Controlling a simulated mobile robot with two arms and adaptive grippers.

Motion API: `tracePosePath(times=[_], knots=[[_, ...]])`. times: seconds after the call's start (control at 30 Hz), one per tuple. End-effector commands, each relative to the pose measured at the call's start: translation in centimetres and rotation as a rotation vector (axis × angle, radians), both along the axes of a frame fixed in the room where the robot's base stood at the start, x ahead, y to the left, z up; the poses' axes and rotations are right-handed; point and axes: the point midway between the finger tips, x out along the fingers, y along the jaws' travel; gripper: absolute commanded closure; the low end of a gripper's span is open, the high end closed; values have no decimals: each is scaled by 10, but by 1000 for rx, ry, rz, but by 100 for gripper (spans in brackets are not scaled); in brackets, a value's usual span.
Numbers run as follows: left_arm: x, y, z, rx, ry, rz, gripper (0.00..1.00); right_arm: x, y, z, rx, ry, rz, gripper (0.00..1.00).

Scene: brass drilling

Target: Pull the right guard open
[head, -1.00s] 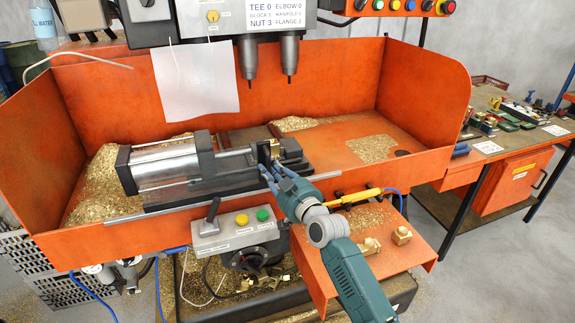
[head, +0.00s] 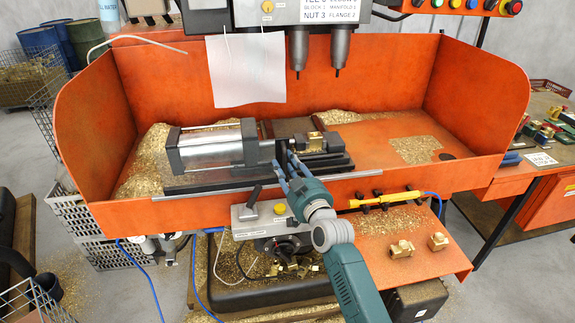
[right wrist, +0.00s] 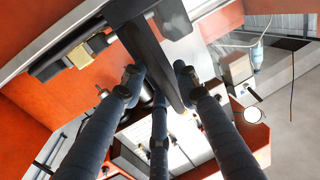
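My right gripper (head: 287,172) reaches over the front lip of the orange tray to an upright dark plate (head: 281,150) on the vise's rod. In the right wrist view, the fingers (right wrist: 158,90) stand on both sides of a dark bar (right wrist: 155,60); whether they press on it is unclear. The orange right side panel (head: 478,85) of the enclosure stands upright, well away from the gripper; I cannot tell whether it is the right guard. No separate guard is clear. My left gripper is out of view.
A brass part (head: 316,142) sits on the vise right of the plate, with the steel cylinder (head: 215,148) to the left. Two spindles (head: 337,50) and a white sheet (head: 246,72) hang above. Brass fittings (head: 402,248) lie on the front shelf (head: 445,262).

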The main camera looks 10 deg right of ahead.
Motion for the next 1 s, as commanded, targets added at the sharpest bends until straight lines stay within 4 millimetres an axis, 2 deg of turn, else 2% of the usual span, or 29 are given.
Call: tracePosePath(times=[0.2,0.37,0.47,0.8,1.0], knots=[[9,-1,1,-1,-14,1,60,0,-1,0,0,0,-1,66],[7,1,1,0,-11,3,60,-6,-2,-1,-1,2,-1,66],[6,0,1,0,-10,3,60,-20,-4,-1,-2,1,-1,66],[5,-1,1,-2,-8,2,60,-90,-13,-1,-1,2,-1,66],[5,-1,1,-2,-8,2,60,-114,-17,-1,-2,1,-1,66]])
